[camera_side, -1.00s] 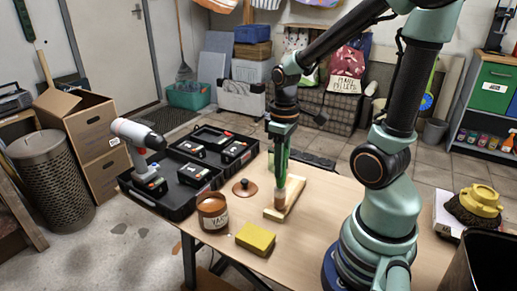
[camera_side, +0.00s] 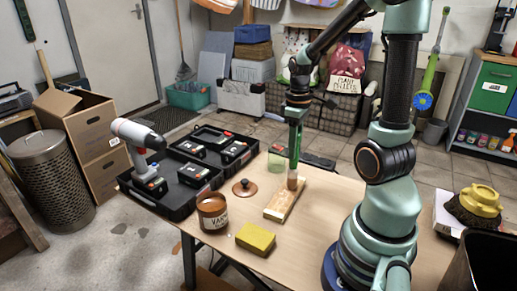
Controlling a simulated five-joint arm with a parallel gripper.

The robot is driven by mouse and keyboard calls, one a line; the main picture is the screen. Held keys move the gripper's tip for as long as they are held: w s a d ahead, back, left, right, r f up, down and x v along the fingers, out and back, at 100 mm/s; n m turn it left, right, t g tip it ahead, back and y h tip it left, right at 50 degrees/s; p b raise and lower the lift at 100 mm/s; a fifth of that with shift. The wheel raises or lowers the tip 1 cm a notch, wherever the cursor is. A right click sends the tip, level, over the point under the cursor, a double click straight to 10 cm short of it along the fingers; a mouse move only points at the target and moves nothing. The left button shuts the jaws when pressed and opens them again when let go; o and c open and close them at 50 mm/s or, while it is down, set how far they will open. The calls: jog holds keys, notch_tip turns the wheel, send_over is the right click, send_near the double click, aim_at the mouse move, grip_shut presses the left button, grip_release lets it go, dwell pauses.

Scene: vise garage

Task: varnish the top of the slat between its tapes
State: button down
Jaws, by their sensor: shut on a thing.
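The slat (camera_side: 283,206) lies on the table, a pale wooden strip running from lower left to upper right. Its upper face looks a little darker and glossier than its near end; the tapes are too small to make out clearly. My gripper (camera_side: 293,168) points down over the far part of the slat and is shut on a brush (camera_side: 292,183). The brush's brown lower end is at the slat's top; I cannot tell whether it touches. The varnish jar (camera_side: 212,213), brown with a pale label, stands open at the table's front left.
A round brown lid (camera_side: 244,188) with a knob lies left of the slat. A yellow sponge (camera_side: 256,238) lies near the front edge. An open black tool case (camera_side: 180,205) with a drill (camera_side: 140,135) is at left. A yellow-topped object (camera_side: 481,198) is at far right.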

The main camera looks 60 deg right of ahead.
jog(key=shift+d, duration=2.7)
jog(key=shift+a, duration=8.55)
notch_tip(320, 180, up, 8)
